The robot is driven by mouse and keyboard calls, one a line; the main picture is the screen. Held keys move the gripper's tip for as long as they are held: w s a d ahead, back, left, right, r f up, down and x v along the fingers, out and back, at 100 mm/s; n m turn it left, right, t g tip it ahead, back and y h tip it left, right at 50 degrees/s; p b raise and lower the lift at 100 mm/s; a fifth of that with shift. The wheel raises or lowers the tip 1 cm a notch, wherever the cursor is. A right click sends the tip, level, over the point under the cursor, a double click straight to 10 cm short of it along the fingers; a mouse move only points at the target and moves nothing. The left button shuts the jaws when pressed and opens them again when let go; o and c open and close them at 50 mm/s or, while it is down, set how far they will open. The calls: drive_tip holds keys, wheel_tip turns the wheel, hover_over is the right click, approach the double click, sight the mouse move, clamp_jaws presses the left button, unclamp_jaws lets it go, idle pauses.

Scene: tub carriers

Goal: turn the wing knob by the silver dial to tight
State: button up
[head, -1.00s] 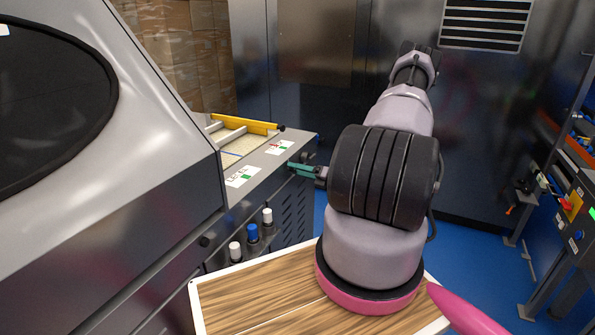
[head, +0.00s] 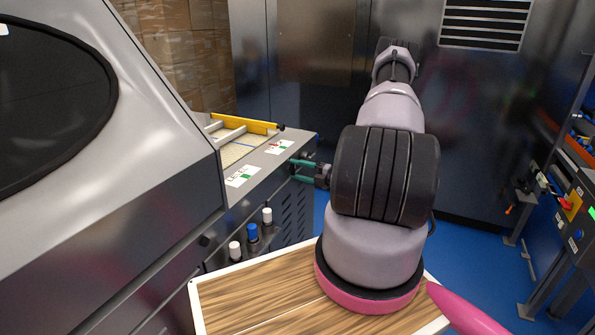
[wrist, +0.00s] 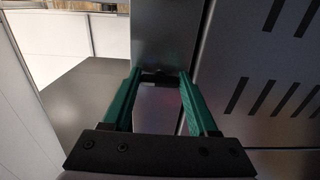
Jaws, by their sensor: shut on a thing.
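My gripper (head: 295,170) has teal fingers and is at the right end of the grey machine's front panel, below the label with red and green marks. In the wrist view, my gripper (wrist: 160,80) has its two fingertips on either side of a small dark piece, the wing knob (wrist: 160,78), and is shut on it. The fingers stand apart by the knob's width. In the head view the knob is mostly hidden at the fingertips. I cannot make out the silver dial in either view.
Two white labels (head: 243,176) lie on the machine's sloping ledge (head: 262,160). White and blue knobs (head: 252,233) stick out lower on the front. A wood-topped surface (head: 260,290) is below my arm.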

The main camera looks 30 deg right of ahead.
idle(0.4)
drive_tip(key=o, duration=1.4)
drive_tip(key=shift+c, duration=0.2)
drive_tip(key=shift+d, duration=0.1)
drive_tip(key=v, duration=1)
drive_tip(key=shift+s+d, duration=0.2)
drive_tip(key=shift+s, duration=0.1)
